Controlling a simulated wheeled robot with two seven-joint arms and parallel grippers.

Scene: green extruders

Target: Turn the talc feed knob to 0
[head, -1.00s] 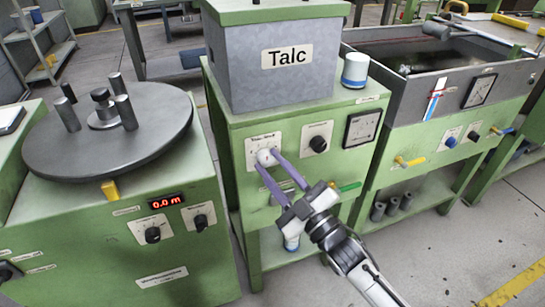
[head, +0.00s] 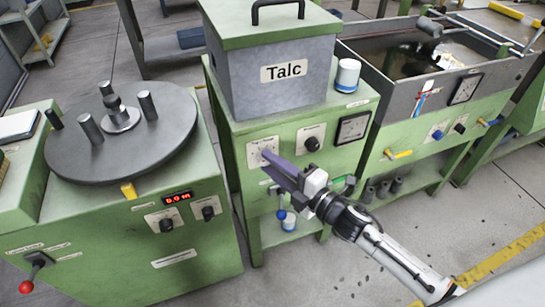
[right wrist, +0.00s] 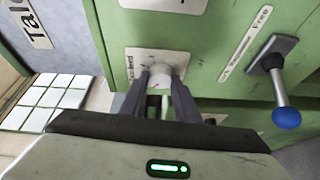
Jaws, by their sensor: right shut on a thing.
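The talc feed knob is a small white dial on a pale plate (head: 255,148) on the green cabinet (head: 235,190) under the grey hopper marked "Talc" (head: 275,105). In the right wrist view the white knob (right wrist: 161,79) with a small red mark sits between my fingertips. My right gripper (head: 268,155) reaches in from the lower right, with its purple-grey fingers shut on the knob. Its fingers largely hide the knob in the head view, and I cannot read its setting. My left gripper is in neither current view.
A second, black knob (head: 312,144) and a gauge (head: 352,127) are right of the feed knob. A lever with a blue ball (right wrist: 286,118) stands out close to the gripper. A turntable (head: 120,145) is at left, a water trough (head: 420,55) at right.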

